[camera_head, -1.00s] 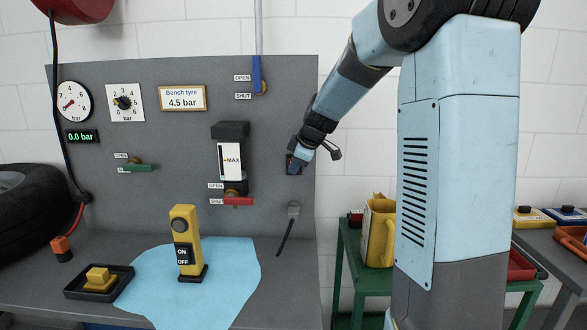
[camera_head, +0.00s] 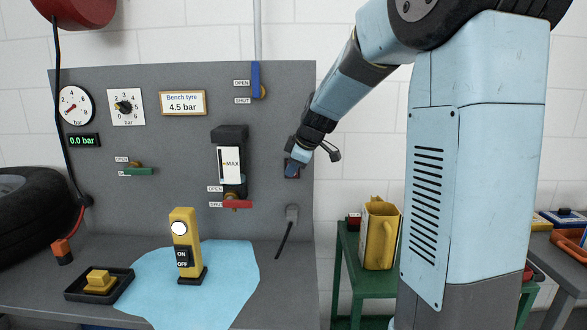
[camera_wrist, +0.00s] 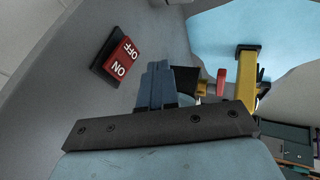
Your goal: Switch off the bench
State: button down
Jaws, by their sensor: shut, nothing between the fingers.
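The bench's red rocker switch (camera_wrist: 118,58), marked ON and OFF in a black frame, is left of my fingers in the wrist view. Which end is pressed in, I cannot tell. In the head view its dark box (camera_head: 290,175) sits at the right of the grey panel, mostly hidden behind my fingers. My gripper (camera_head: 294,167) is shut and empty in front of it. In the wrist view its blue fingertips (camera_wrist: 157,68) are together and look apart from the switch. A yellow post (camera_head: 183,230) with a black ON/OFF switch stands on the bench's blue patch.
The grey panel (camera_head: 190,190) also carries gauges, a digital display (camera_head: 84,140) reading 0.0 bar, and red, green and blue valve levers. A grey plug with a cable (camera_head: 291,214) is below the switch. A yellow jug (camera_head: 379,235) stands on a green stand at right.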

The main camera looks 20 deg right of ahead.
jog(key=v, duration=1)
jog(key=shift+d, duration=0.15)
jog(key=s+f+m, duration=0.2)
jog(key=s+m, duration=0.2)
jog(key=s, duration=0.6)
jog(key=s+a+f+m+h, duration=0.1)
jog(key=s+m, duration=0.4)
jog(key=s, duration=0.5)
jog(key=s+f+m+h, duration=0.1)
jog(key=s+f+m, duration=0.2)
jog(key=s, duration=0.6)
jog(key=shift+s+a+f+m+g, duration=0.35)
jog(key=shift+s+m+g, duration=0.05)
jog(key=shift+m, duration=0.3)
jog(key=shift+a, duration=0.1)
